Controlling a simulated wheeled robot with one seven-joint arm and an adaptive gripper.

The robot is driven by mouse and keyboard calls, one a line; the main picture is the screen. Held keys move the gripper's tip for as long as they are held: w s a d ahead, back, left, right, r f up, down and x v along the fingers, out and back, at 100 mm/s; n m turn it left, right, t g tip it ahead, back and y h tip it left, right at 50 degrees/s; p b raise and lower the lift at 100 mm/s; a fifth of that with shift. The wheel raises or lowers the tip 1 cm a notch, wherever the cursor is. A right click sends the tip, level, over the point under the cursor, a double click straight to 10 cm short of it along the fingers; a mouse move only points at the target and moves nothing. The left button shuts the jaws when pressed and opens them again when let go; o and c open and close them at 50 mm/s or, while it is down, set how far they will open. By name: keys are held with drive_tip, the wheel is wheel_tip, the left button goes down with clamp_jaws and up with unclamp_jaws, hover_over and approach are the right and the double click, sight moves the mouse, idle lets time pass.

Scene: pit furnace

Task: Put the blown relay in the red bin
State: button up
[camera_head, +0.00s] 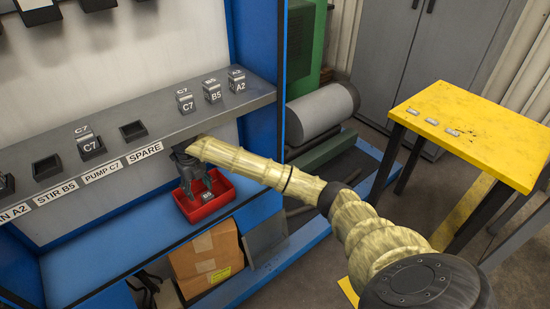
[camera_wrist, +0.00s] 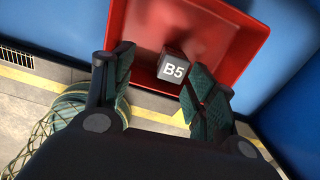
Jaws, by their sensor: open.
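The red bin (camera_head: 222,203) sits on the blue ledge below the grey shelf; it also fills much of the wrist view (camera_wrist: 225,30). A dark relay marked B5 (camera_wrist: 173,70) is in the bin, just beyond my fingertips in the wrist view. In the head view it is a small grey block (camera_head: 204,216), its label unreadable. My gripper (camera_head: 196,190) points down over the bin with its fingers spread to either side of the relay; I cannot tell whether they touch it. The socket labelled STIR B5 (camera_head: 46,168) is empty.
The shelf (camera_head: 205,118) over the bin holds loose relays C7 (camera_head: 186,103), B5 (camera_head: 212,94) and A2 (camera_head: 237,84). Another C7 relay (camera_head: 91,147) stands in the PUMP C7 socket. The SPARE socket (camera_head: 133,130) is empty. A yellow table (camera_head: 480,125) stands at right.

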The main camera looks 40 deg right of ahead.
drive_tip(key=s+a+n+t, duration=0.2)
drive_tip(key=s+a+n, duration=0.15)
drive_tip(key=a, duration=0.95)
drive_tip(key=s+a+n+t, duration=0.2)
drive_tip(key=a+n, duration=0.3)
drive_tip(key=a, duration=0.8)
drive_tip(key=s+a+f+n+t+y, duration=0.1)
drive_tip(key=s+a+f+n+y, duration=0.15)
drive_tip(key=s+a+n, duration=0.45)
drive_tip(key=s+a+f+n+t+y, duration=0.1)
drive_tip(key=s+a+f+n, duration=0.25)
drive_tip(key=s, duration=0.65)
drive_tip(key=s+d+f+n+g, duration=0.2)
drive_tip(key=s+d+f+n, duration=0.3)
drive_tip(key=s, duration=0.3)
drive_tip(key=s+d+f+n+g, duration=0.1)
drive_tip(key=s+d+f+n, duration=0.4)
drive_tip(key=s, duration=0.3)
drive_tip(key=s+d+n+g+h, duration=0.1)
drive_tip(key=s+d, duration=0.3)
drive_tip(key=d, duration=1)
drive_tip(key=s+d+r+n+g+h, duration=0.1)
drive_tip(key=s+d+n, duration=0.3)
drive_tip(key=d, duration=1)
drive_tip(key=shift+d+r+g+h, duration=0.2)
drive_tip(key=shift+d+g+h, duration=0.2)
drive_tip(key=shift+g+h, duration=0.3)
